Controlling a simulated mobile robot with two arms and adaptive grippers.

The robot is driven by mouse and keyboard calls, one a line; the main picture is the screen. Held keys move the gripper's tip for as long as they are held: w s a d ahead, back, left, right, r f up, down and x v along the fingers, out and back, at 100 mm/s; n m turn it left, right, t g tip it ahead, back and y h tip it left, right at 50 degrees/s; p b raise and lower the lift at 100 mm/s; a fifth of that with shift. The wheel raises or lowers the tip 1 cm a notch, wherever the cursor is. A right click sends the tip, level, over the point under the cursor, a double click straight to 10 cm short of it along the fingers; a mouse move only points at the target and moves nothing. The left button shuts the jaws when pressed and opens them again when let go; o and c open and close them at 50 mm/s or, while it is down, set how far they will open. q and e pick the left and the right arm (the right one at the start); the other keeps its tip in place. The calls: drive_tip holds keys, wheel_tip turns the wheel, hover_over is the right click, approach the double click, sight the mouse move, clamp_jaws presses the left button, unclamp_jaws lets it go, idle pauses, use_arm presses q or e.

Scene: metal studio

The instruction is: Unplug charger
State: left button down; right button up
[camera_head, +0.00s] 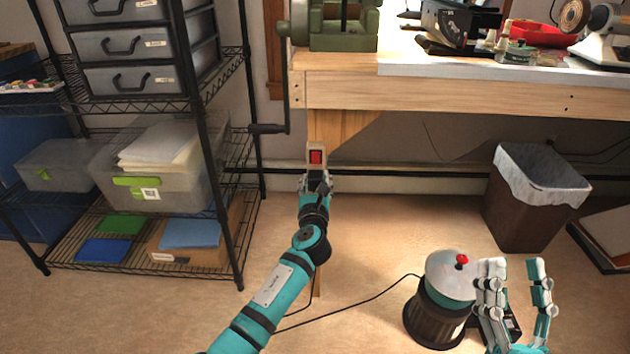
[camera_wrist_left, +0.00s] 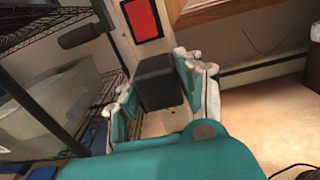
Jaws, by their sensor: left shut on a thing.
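The charger (camera_wrist_left: 158,82) is a dark, blocky plug between the fingers of my left gripper (camera_wrist_left: 160,90) in the left wrist view. Those fingers are shut on its sides. In the head view my left gripper (camera_head: 315,187) is at the front of a wooden post, just below a red panel (camera_head: 316,157). The red panel also shows above the charger in the left wrist view (camera_wrist_left: 142,18). The charger's far side is hidden, so I cannot tell whether it is still seated. My right gripper (camera_head: 516,268) is open and empty at the lower right.
A canister with a grey lid and red knob (camera_head: 449,275) stands beside my right gripper, a black cable (camera_head: 352,304) running left from it. A wire shelf (camera_head: 225,225) stands left of my left arm. The workbench (camera_head: 470,98) is above; a brown bin (camera_head: 520,215) stands right.

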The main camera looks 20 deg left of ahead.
sight(315, 186)
use_arm(q)
drive_tip(key=shift+s, duration=0.15)
drive_tip(key=shift+s+d, duration=0.1)
drive_tip(key=shift+s, duration=0.15)
drive_tip(key=shift+s+d+p, duration=0.15)
drive_tip(key=shift+s+p, duration=0.3)
drive_tip(key=shift+p, duration=0.1)
drive_tip(key=shift+s, duration=0.3)
drive_tip(key=shift+p+v, duration=0.65)
drive_tip(key=shift+v, duration=0.25)
drive_tip(key=shift+p+v, duration=0.4)
drive_tip(key=shift+v, duration=0.55)
use_arm(e)
wheel_tip(315, 186, down, 13)
drive_tip(key=w+d+g+h, duration=0.1)
drive_tip(key=w+g+h, duration=0.1)
drive_tip(key=g, duration=0.6)
drive_tip(key=shift+w+g+h, duration=0.3)
drive_tip(key=shift+w+h, duration=0.05)
drive_tip(key=shift+h, duration=0.15)
drive_tip(key=shift+d, duration=0.1)
